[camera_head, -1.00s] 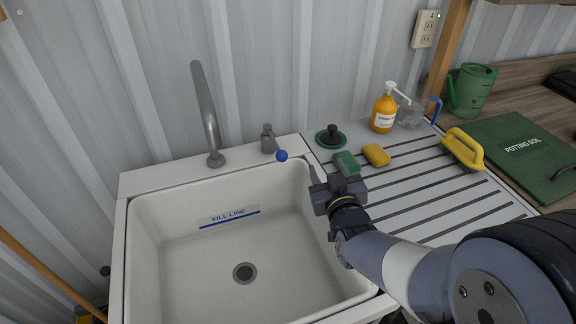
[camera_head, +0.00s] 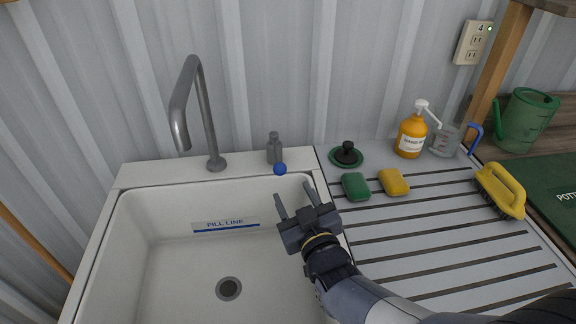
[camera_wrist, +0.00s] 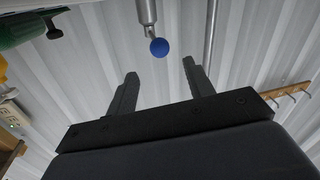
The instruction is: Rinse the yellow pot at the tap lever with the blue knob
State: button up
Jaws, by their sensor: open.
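The tap lever (camera_head: 274,148) stands on the sink's back ledge, with its blue knob (camera_head: 280,169) toward me. In the wrist view the blue knob (camera_wrist: 159,47) shows beyond the fingertips, roughly between them, on the grey lever (camera_wrist: 147,12). My gripper (camera_head: 292,196) is open and empty over the sink's right back part, just short of the knob and apart from it. The grey tap spout (camera_head: 190,95) curves over the basin. The white sink (camera_head: 165,235) looks empty, with a blue fill line and a dark drain (camera_head: 229,289). I see no yellow pot.
On the ribbed drainboard (camera_head: 400,230) right of the sink are a green sponge (camera_head: 355,186), a yellow sponge (camera_head: 393,181), a green plug (camera_head: 346,155), an orange soap bottle (camera_head: 411,137), a clear jug (camera_head: 444,141) and a yellow brush (camera_head: 501,189). A corrugated wall stands behind.

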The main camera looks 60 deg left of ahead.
aim_at(282, 173)
jog(key=a, duration=0.3)
jog(key=w+a+p, duration=0.1)
jog(key=a, duration=0.6)
jog(key=shift+w, duration=0.15)
jog(key=shift+c, duration=0.3)
grip_shut()
